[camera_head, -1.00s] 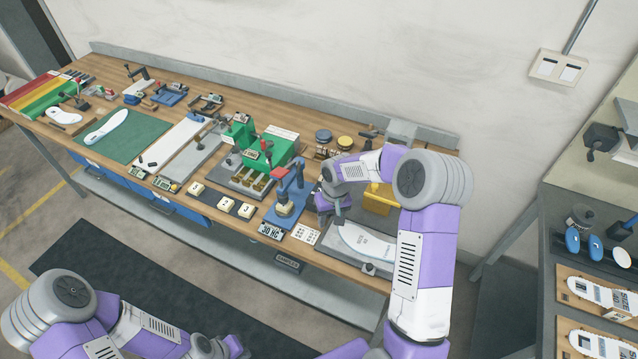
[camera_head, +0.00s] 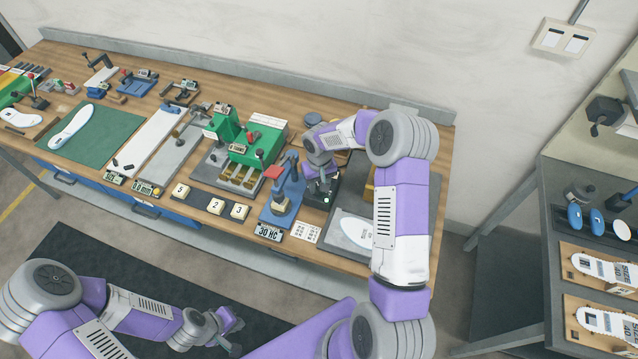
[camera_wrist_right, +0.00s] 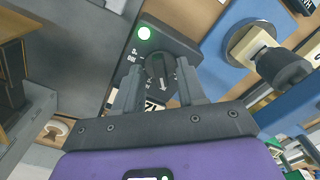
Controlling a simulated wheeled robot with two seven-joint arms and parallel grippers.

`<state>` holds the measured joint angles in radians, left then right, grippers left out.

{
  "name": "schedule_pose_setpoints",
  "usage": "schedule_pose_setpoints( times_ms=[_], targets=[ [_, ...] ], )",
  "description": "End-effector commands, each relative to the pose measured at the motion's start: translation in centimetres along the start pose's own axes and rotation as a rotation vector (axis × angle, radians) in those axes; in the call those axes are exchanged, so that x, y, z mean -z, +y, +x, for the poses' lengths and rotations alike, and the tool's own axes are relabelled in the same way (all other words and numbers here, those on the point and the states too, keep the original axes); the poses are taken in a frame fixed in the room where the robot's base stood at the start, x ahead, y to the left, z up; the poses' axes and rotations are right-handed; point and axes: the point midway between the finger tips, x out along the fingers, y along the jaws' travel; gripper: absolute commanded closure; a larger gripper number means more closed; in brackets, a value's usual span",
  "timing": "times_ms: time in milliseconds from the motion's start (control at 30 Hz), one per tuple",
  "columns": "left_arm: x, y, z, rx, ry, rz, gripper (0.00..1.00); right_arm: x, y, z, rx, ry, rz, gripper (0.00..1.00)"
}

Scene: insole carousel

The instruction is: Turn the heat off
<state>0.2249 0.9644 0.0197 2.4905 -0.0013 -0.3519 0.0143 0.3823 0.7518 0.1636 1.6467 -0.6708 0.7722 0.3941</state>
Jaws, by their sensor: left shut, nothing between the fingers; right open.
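A black control box with a lit green lamp (camera_wrist_right: 144,33) stands on the bench; in the head view it shows (camera_head: 327,201) beneath my right gripper (camera_head: 321,188). The box carries a dark rotary knob (camera_wrist_right: 159,76) with a white pointer mark and small white lettering around it. My right gripper (camera_wrist_right: 160,88) is open, its fingers on either side of the knob in the wrist view; whether they touch it I cannot tell. My left gripper (camera_head: 238,334) is shut and empty, low in front of the bench.
A blue press (camera_head: 284,197) stands just left of the box, with a "30 HC" sign (camera_head: 269,232) before it. A grey plate (camera_head: 345,232) with an insole lies to the right. A green machine (camera_head: 258,144) stands further left. Open floor lies in front.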

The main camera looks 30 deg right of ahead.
Motion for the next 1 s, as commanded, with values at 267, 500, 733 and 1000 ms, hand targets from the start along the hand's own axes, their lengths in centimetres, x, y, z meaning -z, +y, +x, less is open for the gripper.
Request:
schedule_pose_setpoints(
  times_ms=[267,500,733,1000],
  targets=[
    [-0.01,0.01,-0.01,0.000,0.000,0.000,1.00,0.02,0.00,0.15,0.000,0.001,0.000,0.61],
    [-0.01,0.01,-0.01,0.000,0.000,0.000,1.00,0.02,0.00,0.13,0.000,0.001,0.000,0.98],
    [-0.01,0.00,0.01,0.000,0.000,0.000,1.00,0.02,0.00,0.12,0.000,0.001,-0.003,1.00],
    [0.01,-0.12,0.35,0.000,0.000,0.000,1.00,0.05,-0.03,0.14,-0.001,0.002,-0.081,1.00]
  ],
)
